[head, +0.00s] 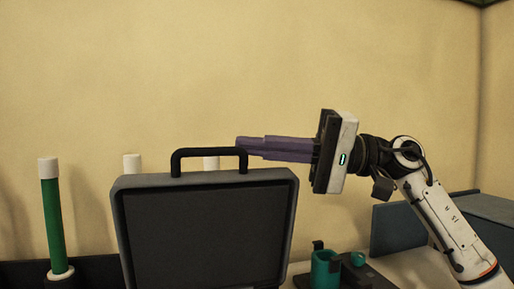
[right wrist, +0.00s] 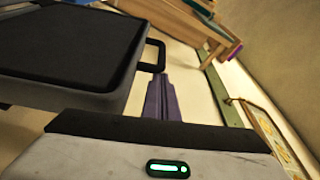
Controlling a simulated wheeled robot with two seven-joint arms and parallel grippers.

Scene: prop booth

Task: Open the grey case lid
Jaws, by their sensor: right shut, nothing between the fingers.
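The grey case lid (head: 205,235) stands nearly upright in the head view, its dark recessed panel facing me and its black handle (head: 208,153) on top. The lid (right wrist: 70,50) and handle (right wrist: 152,56) also show at the upper left of the right wrist view. My right gripper (head: 240,143) is shut and empty, its purple fingers reaching left to the right end of the handle. In the right wrist view the fingertips (right wrist: 160,78) are close to the handle; I cannot tell whether they touch it. The case's lower part is hidden. My left gripper is not in view.
A green tube with a white cap (head: 50,215) stands left of the lid. Two white tops (head: 132,162) show behind it. A teal cup (head: 325,268) stands at the lower right, near a blue-grey box (head: 400,228).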

